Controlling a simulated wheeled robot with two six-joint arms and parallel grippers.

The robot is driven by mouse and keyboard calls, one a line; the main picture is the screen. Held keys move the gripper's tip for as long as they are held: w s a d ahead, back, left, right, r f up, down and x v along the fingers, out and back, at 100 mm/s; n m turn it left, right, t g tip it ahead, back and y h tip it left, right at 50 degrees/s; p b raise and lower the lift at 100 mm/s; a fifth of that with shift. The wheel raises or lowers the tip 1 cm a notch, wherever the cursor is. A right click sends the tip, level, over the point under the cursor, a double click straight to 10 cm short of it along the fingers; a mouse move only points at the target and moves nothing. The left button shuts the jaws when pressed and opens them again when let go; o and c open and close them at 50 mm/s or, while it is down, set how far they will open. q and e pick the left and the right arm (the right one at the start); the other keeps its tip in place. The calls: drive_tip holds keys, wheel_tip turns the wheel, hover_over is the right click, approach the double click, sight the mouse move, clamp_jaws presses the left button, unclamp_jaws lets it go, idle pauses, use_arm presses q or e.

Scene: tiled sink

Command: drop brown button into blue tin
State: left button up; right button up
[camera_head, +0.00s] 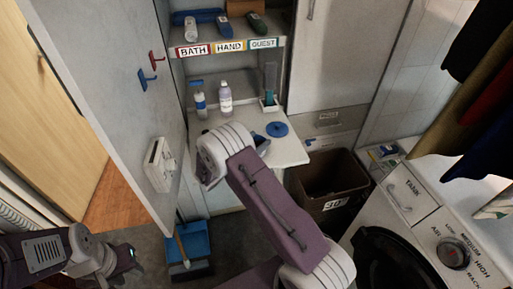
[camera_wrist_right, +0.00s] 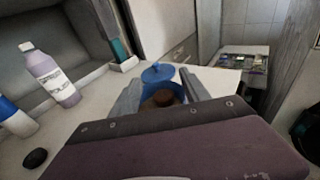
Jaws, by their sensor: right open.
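In the right wrist view, the blue tin (camera_wrist_right: 178,88) stands open on the white counter, between and just beyond the fingers of my right gripper (camera_wrist_right: 161,96). The gripper is open. The brown button (camera_wrist_right: 163,98) shows as a dark brown round piece within the tin's mouth; its depth cannot be told. The blue lid (camera_wrist_right: 158,72) with a knob lies behind the tin, and shows in the head view (camera_head: 277,129). There the tin (camera_head: 262,143) is mostly hidden by my right arm, as is the gripper. My left gripper (camera_head: 120,262) is low at the left, its jaws unclear.
A brown bin (camera_head: 330,180) and a washer (camera_head: 420,220) are right. A cabinet door (camera_head: 115,90) stands open left.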

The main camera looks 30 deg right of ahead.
drive_tip(key=v, duration=0.9)
drive_tip(key=shift+b, duration=0.35)
